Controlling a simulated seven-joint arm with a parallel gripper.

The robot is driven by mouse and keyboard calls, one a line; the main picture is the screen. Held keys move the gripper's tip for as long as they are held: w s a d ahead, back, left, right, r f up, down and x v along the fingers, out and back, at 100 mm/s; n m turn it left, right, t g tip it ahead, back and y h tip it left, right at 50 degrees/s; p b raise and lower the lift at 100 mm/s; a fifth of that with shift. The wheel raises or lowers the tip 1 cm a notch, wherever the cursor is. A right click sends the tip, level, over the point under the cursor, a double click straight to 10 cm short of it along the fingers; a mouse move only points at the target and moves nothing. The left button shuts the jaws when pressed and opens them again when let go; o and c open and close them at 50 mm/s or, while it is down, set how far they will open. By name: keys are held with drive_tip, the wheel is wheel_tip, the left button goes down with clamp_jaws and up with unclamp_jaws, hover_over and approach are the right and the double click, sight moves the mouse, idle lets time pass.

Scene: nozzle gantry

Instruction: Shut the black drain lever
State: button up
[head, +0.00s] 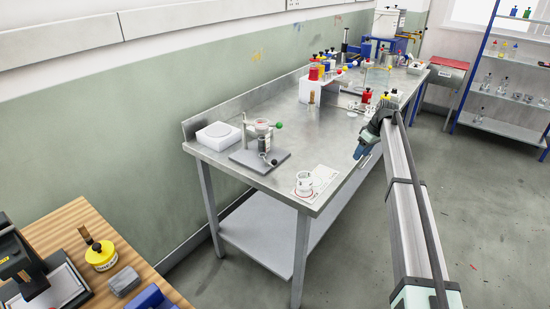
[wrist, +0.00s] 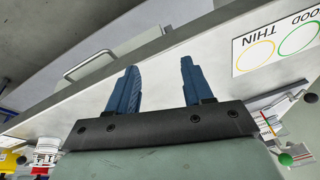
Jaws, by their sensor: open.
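A small stand on a grey base plate (head: 260,160) is on the near end of the steel table, holding a clear cup-like vessel (head: 262,127). A green-knobbed lever (head: 279,125) sticks out at its upper right. The black drain lever (head: 272,161) appears low at the front of the stand; its exact angle is too small to tell. In the wrist view a black knob (wrist: 311,97) and the green knob (wrist: 286,159) show at the right edge. My gripper (head: 362,153) is open and empty over the table's right edge, well right of the stand. Its blue fingers (wrist: 158,68) are spread apart.
A card with coloured rings (wrist: 275,43) lies on the steel table (head: 240,183); a glass beaker (head: 304,183) stands on it in the head view. A white box (head: 218,135) is left of the stand. Several bottles crowd the far end.

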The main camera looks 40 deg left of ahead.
drive_tip(key=s+a+r+n+g+h, duration=0.1)
drive_tip(key=s+a+r+n+h, duration=0.1)
drive_tip(key=s+a+r, duration=0.75)
drive_tip(key=s+a+r+n+g+h, duration=0.1)
drive_tip(key=s+a+r, duration=0.4)
drive_tip(key=s+a, duration=0.9)
drive_tip(key=x, duration=0.8)
drive_tip(key=w+x, duration=0.1)
drive_tip(key=x, duration=0.4)
drive_tip(key=shift+a+f, duration=0.2)
drive_tip(key=shift+a, duration=0.2)
clamp_jaws()
